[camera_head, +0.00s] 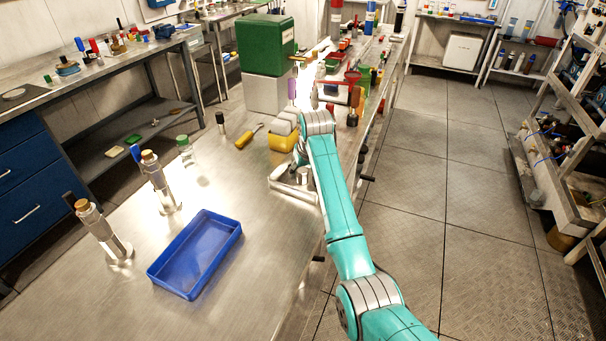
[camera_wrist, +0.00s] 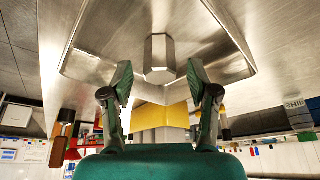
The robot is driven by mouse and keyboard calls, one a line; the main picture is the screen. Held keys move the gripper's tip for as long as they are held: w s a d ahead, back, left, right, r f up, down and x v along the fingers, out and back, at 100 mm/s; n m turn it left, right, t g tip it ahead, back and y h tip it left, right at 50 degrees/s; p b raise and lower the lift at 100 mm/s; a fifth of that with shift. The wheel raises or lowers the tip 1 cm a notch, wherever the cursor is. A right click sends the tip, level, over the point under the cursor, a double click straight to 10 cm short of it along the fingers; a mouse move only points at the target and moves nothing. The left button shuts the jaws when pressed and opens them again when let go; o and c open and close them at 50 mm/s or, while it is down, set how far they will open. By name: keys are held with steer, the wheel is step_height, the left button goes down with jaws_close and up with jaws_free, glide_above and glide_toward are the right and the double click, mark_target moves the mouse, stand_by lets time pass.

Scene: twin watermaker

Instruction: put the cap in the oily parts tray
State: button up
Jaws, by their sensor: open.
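A bare metal piece with flat sides, which looks like the cap (camera_wrist: 159,52), stands in a shallow steel tray (camera_wrist: 92,66) in the wrist view. In the head view the steel tray (camera_head: 283,187) is beside my arm, with a small grey piece in it. My gripper (camera_wrist: 160,75) is open, its two green fingers on either side of the cap in the picture; contact does not show. In the head view my arm hides the fingers. A blue rectangular tray (camera_head: 204,290), empty, lies at the front of the bench; no label shows whether it is the oily parts tray.
Two metal fittings with brown tops (camera_head: 111,241) (camera_head: 160,190) stand left of the blue tray. A yellow bin (camera_head: 283,143) and a yellow-handled tool (camera_head: 245,139) lie behind the steel tray. A green box (camera_head: 266,45) stands farther back. Bench between the trays is clear.

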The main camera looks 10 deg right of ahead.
steer(key=v, duration=0.9)
steer(key=shift+r, duration=0.3)
steer(key=shift+s, duration=0.1)
